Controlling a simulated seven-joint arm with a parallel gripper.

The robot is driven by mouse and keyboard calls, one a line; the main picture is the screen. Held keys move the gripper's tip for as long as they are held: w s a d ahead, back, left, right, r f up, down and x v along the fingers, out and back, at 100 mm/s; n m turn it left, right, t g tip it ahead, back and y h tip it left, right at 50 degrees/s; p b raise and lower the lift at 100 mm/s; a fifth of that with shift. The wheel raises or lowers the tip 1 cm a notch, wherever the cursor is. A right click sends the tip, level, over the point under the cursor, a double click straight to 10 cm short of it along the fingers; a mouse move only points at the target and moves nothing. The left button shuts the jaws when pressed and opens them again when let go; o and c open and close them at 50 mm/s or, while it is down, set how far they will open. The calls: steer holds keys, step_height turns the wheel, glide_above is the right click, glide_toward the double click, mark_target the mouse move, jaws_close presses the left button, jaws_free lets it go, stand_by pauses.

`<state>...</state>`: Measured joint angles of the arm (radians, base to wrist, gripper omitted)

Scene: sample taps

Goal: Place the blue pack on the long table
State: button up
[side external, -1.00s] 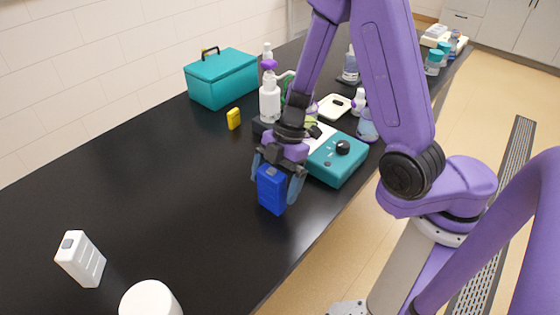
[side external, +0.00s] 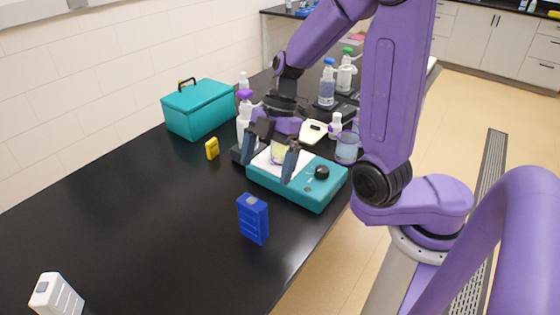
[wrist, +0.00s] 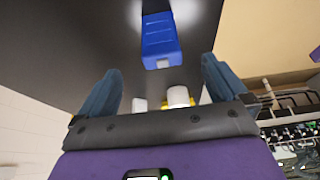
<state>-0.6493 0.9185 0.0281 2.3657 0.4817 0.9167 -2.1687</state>
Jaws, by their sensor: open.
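The blue pack (side external: 253,218) stands upright on the black long table (side external: 130,215), close to its front edge. It also shows in the wrist view (wrist: 161,40), ahead of the fingers and apart from them. My gripper (side external: 270,160) is open and empty. In the side view it is above and behind the pack, in front of or over the teal device. The wrist view shows both fingers (wrist: 160,85) spread wide with nothing between them.
A teal device with a black knob (side external: 321,173) stands behind the pack. A white pack (side external: 56,295) is at the front left. Several bottles (side external: 327,85) stand behind. The table's left middle is clear.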

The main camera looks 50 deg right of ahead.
steer(key=shift+r, duration=0.1)
steer(key=s+d+r+m+h, duration=0.1)
steer(key=s+d+m+h, duration=0.1)
steer(key=s, duration=0.6)
steer(key=s+d+r+m+h, duration=0.1)
steer(key=s+d+m+h, duration=0.1)
steer(key=s, duration=0.7)
steer(key=shift+m, duration=0.7)
